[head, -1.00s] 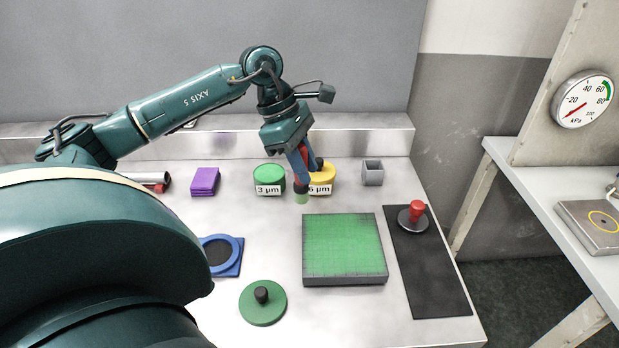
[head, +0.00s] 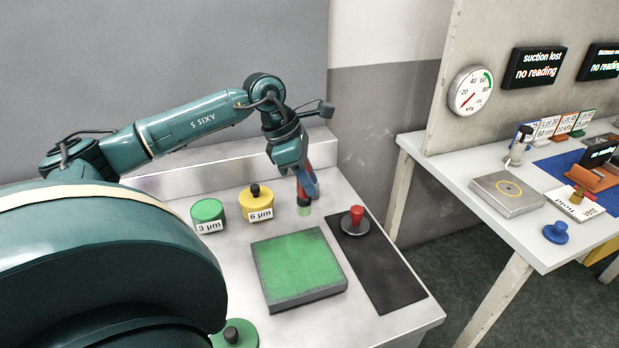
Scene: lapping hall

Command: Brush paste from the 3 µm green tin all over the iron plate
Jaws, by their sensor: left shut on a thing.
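My left gripper (head: 304,186) is shut on a brush with a red handle (head: 301,174). Its green-stained tip (head: 304,209) points down just behind the iron plate's back right corner; I cannot tell how high it hangs. The square iron plate (head: 305,298) has dark grey sides and green paste (head: 298,262) over nearly all of its top, with thin greyish edges. The 3 µm green tin (head: 208,226) stands lidless, left of and behind the plate. A green knobbed lid (head: 232,338) lies at the bottom edge of the picture. My right gripper is not in view.
A lidded yellow 6 µm tin (head: 256,208) stands between the green tin and the brush. A black mat (head: 380,268) with a red-knobbed disc (head: 356,221) lies right of the plate. A second bench (head: 480,212) with a gauge (head: 470,91) above stands right, across a gap.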

